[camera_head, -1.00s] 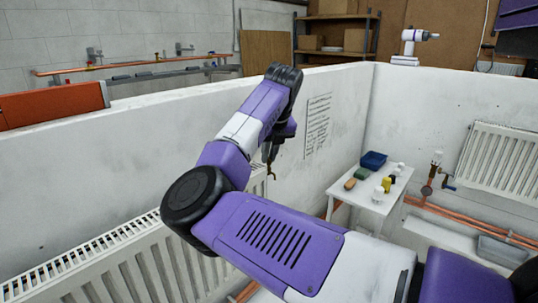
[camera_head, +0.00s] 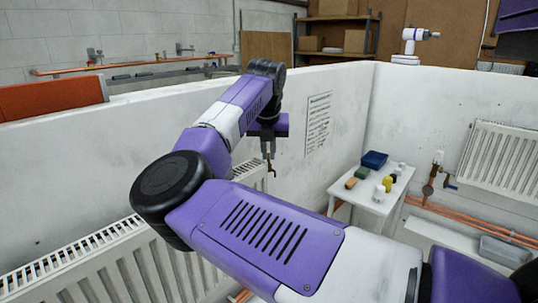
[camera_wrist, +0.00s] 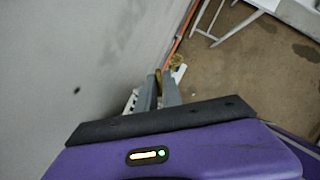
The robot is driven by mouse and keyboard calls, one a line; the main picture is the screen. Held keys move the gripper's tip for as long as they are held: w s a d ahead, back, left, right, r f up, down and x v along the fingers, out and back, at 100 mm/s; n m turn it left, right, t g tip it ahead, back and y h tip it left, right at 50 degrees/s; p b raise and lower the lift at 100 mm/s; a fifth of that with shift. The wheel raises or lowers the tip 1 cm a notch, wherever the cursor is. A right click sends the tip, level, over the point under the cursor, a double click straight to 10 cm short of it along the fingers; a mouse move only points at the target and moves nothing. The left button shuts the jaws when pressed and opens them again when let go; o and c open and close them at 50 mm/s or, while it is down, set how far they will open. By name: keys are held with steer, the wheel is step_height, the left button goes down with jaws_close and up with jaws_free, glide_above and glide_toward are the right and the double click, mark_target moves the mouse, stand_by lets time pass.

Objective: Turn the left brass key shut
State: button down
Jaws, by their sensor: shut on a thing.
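My gripper (camera_head: 268,157) points down in the head view, by the right end of the near radiator (camera_head: 165,255). A small brass piece (camera_head: 273,170), likely the left brass key, shows at its fingertips. In the wrist view my gripper (camera_wrist: 160,90) has its two grey fingers close together on a brass piece (camera_wrist: 158,77). Another brass part (camera_wrist: 176,61) shows just past the fingertips, beside a small white piece. The jaws hide much of the key, so I cannot tell its angle or how it joins what lies below.
A white wall (camera_head: 90,160) runs behind the near radiator. A small white table (camera_head: 372,196) with a blue tray (camera_head: 374,160) and several small items stands to the right. A second radiator (camera_head: 503,163) with a valve (camera_head: 432,178) hangs on the right wall. Orange pipes (camera_head: 470,222) run low there.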

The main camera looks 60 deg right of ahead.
steer(key=m, duration=0.2)
steer(key=m+g, duration=0.1)
steer(key=m, duration=0.1)
steer(key=shift+w+r+g+h+p, duration=0.15)
steer(key=shift+w+g+h+p, duration=0.05)
steer(key=shift+g+h+p, duration=0.1)
steer(key=shift+m+g+p, duration=0.55)
steer(key=shift+m+g, duration=0.05)
steer(key=shift+m, duration=1.2)
steer(key=shift+f, duration=0.2)
steer(key=c, duration=1.9)
jaws_free()
steer(key=shift+b+v, duration=0.6)
steer(key=shift+v, duration=3.3)
steer(key=shift+d, duration=0.1)
